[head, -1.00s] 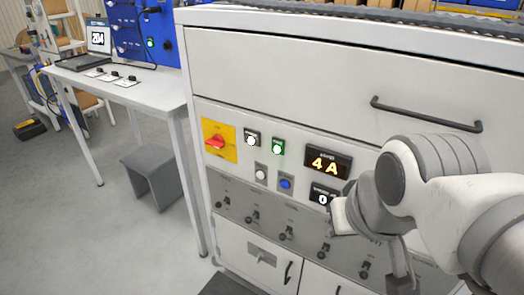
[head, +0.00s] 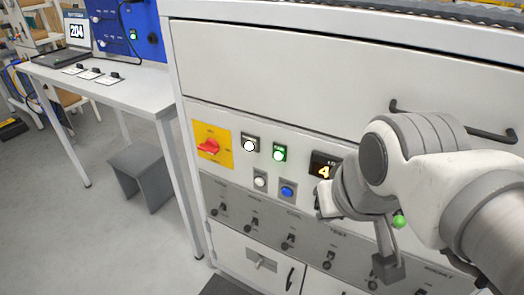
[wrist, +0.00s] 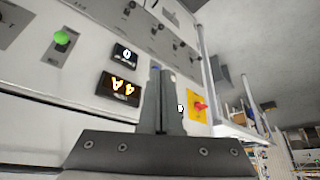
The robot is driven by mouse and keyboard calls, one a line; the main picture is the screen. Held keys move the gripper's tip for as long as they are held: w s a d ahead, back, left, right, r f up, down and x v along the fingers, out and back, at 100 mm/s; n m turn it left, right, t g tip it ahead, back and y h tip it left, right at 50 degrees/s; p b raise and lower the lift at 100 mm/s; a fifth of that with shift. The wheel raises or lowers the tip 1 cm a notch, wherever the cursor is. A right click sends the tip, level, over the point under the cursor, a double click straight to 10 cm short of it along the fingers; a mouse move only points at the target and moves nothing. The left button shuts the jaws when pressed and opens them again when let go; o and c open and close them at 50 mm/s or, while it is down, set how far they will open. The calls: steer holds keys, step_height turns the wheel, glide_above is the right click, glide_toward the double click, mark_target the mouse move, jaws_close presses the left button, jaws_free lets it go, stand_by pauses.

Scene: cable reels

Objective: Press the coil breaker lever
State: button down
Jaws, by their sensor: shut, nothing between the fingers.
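The coil breaker lever (head: 288,241) is a small black lever on the grey breaker strip (head: 270,215), below a label that seems to read COIL. It is third from the left in a row of several similar levers and looks free of contact. My gripper (head: 318,203) is in front of the cabinet, above and right of this lever, near the 4A display. In the wrist view, its two dark fingers (wrist: 161,75) are together and empty, with the strip (wrist: 160,22) beyond them. I cannot tell which lever there is the coil one.
A red rotary switch on a yellow plate (head: 211,142), lit buttons (head: 279,153) and the amber 4A display (head: 323,170) sit above the strip. A drawer handle (head: 450,122) juts out behind my arm. A green knob (head: 399,221) is beside my arm. A table (head: 120,93) stands left.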

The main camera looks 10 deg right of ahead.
steer(key=w+f+m+g+b, duration=0.3)
steer(key=w+f+b, duration=0.7)
steer(key=w+f, duration=0.3)
steer(key=m+g+h+b, duration=0.2)
steer(key=m+b, duration=0.1)
steer(key=b, duration=0.3)
glide_above(285, 246)
steer(key=w+a, duration=0.2)
step_height(285, 246, down, 14)
steer(key=shift+s+f, duration=0.2)
steer(key=shift+f, duration=0.05)
steer(key=f+b, duration=0.1)
steer(key=f, duration=0.2)
steer(key=d+f, duration=0.1)
steer(key=f, duration=0.2)
steer(key=d+f+b, duration=0.1)
steer(key=f, duration=0.2)
steer(key=shift+w+d+f+b, duration=0.1)
steer(key=shift+w+f+b, duration=0.15)
steer(key=shift+f+b, duration=0.15)
steer(key=shift+s+h, duration=0.15)
steer(key=shift+h, duration=0.15)
